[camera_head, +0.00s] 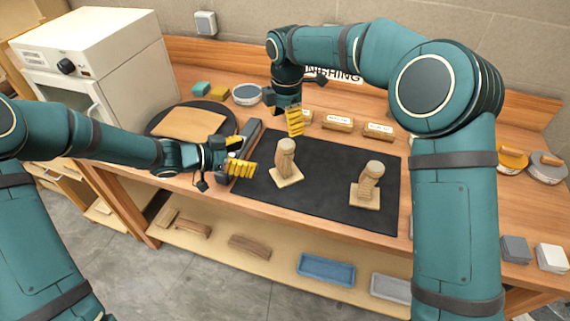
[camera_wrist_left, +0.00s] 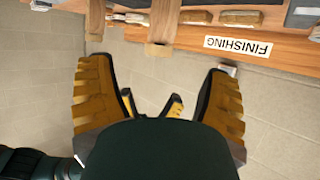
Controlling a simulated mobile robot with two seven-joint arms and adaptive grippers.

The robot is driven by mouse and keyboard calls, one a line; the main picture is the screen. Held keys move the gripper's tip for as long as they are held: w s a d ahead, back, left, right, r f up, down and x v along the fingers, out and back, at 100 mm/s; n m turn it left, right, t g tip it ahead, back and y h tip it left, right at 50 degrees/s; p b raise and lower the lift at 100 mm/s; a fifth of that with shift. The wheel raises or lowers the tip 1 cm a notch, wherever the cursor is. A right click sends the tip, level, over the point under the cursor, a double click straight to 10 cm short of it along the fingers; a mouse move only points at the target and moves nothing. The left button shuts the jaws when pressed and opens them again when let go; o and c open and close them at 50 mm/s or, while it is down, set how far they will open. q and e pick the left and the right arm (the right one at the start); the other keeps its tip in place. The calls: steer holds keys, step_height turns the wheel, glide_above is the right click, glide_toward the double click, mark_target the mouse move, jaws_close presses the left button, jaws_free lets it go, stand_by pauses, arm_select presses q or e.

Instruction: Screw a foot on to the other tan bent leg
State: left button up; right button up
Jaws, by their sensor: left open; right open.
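Two tan bent legs stand upright on square bases on the black mat: the left leg (camera_head: 286,160) near the middle and the right leg (camera_head: 370,183) further right. My left gripper (camera_head: 246,169) is open at the mat's left edge, left of the left leg and apart from it. My right gripper (camera_head: 295,122) is open and empty above the mat's back edge, behind the left leg. In the left wrist view, a tan upright piece (camera_wrist_left: 163,25) shows beyond the spread fingers of my left gripper (camera_wrist_left: 160,100). I cannot pick out a separate loose foot.
The black mat (camera_head: 325,198) is clear between and around the legs. Labelled wooden boxes (camera_head: 378,131) line its back edge. A round dark board with a tan sheet (camera_head: 190,123) lies at left, beside a white oven (camera_head: 95,60). Tins (camera_head: 548,164) and small blocks (camera_head: 552,258) stand at right.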

mark_target(290, 153)
arm_select(q)
steer(key=x, duration=1.4)
steer(key=shift+a+f, duration=0.1)
steer(key=shift+f, duration=0.05)
jaws_close()
